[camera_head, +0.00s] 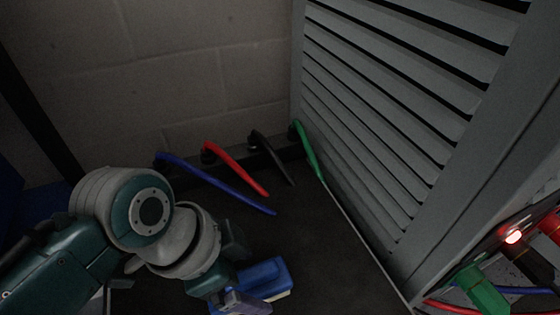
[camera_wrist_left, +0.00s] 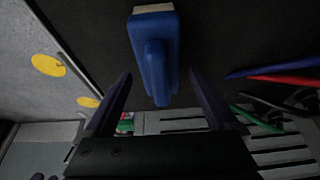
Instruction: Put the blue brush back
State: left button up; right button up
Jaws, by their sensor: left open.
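The blue brush (camera_head: 265,275) lies on the dark floor at the bottom middle of the head view, a pale strip along its edge. It also shows in the left wrist view (camera_wrist_left: 152,30), with its raised blue handle pointing toward my gripper. My left gripper (camera_head: 235,303) is beside the brush and partly cut off by the picture's lower edge. In the left wrist view its two dark fingers (camera_wrist_left: 160,75) are apart, with the handle's near end in line with the gap. I cannot tell whether they touch it. My right gripper is out of view.
Blue (camera_head: 220,184), red (camera_head: 236,168), black (camera_head: 270,155) and green (camera_head: 308,150) cables come from a dark rail at the block wall (camera_head: 200,70). A grey louvred cabinet (camera_head: 400,110) stands on the right. A green plug (camera_head: 485,292) shows at lower right. The floor's middle is clear.

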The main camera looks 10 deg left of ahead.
pick_arm(q)
jog(key=p+v, duration=1)
jog(key=s+a+r+n+y, duration=0.1)
jog(key=s+a+r+n, duration=0.2)
jog(key=s+r+n, duration=0.1)
jog(key=s+a+r+n+t+y, duration=0.1)
jog(key=s+a+r+n+y, duration=0.1)
jog(key=s+r+n, duration=0.3)
notch_tip(320, 180, up, 4)
jog(key=shift+s+a+r, duration=0.2)
jog(key=shift+s+a, duration=0.45)
jog(key=shift+a, duration=0.05)
